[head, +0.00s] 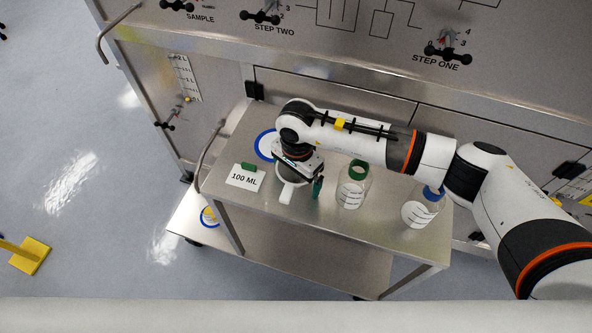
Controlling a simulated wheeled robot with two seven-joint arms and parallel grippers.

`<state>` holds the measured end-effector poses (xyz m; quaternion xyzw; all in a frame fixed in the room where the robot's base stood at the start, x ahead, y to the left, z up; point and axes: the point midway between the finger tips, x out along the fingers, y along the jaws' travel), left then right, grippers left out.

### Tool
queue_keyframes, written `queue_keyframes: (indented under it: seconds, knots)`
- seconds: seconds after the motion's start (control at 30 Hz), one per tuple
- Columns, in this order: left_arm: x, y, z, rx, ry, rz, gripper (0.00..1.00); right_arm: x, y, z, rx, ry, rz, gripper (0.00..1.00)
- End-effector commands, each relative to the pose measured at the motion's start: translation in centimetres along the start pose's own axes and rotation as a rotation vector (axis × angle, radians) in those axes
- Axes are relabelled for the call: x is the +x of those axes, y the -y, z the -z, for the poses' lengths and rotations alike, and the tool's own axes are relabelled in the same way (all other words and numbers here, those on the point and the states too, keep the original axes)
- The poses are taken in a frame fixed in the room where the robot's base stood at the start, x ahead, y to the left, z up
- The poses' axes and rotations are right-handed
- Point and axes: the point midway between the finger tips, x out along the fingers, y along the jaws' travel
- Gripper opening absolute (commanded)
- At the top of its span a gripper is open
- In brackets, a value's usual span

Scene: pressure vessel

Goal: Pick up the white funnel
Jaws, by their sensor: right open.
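A white piece that looks like the white funnel (286,193) is on the steel cart, directly below my right gripper. Its narrow part points toward the cart's front edge, and most of its upper part is hidden by the gripper. My right gripper (297,174) reaches in from the right and points down over it. It is open; whether its fingers touch the white piece I cannot tell. My left gripper is not in view.
The steel cart (330,238) also holds a "100 ML" card (245,177), a blue-rimmed round item (265,145), a green-capped bottle (352,187) and a blue-capped bottle (421,210). A steel panel (340,50) stands behind. A yellow foot (31,256) is on the floor.

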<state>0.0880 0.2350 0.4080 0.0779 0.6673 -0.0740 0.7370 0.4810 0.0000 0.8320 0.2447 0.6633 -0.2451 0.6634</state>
Motion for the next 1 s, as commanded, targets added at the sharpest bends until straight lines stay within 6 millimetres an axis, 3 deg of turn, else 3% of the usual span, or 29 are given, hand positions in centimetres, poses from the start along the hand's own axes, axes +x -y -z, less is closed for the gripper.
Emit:
queue_keyframes:
  seconds: [0.07, 0.3, 0.67, 1.0]
  knots:
    - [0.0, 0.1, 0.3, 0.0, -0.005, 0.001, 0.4, 0.0, 0.0, 0.0, 0.0, 0.0, 0.0, 0.98]
    - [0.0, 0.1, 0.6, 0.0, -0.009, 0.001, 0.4, 0.0, 0.0, 0.0, 0.0, 0.0, 0.0, 0.61]
    - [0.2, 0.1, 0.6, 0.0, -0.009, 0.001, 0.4, -0.5, -0.1, 0.0, 0.0, 0.0, -0.002, 0.61]
    - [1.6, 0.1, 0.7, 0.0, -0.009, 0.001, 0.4, -6.7, -0.1, -0.1, -0.001, 0.002, -0.005, 0.61]
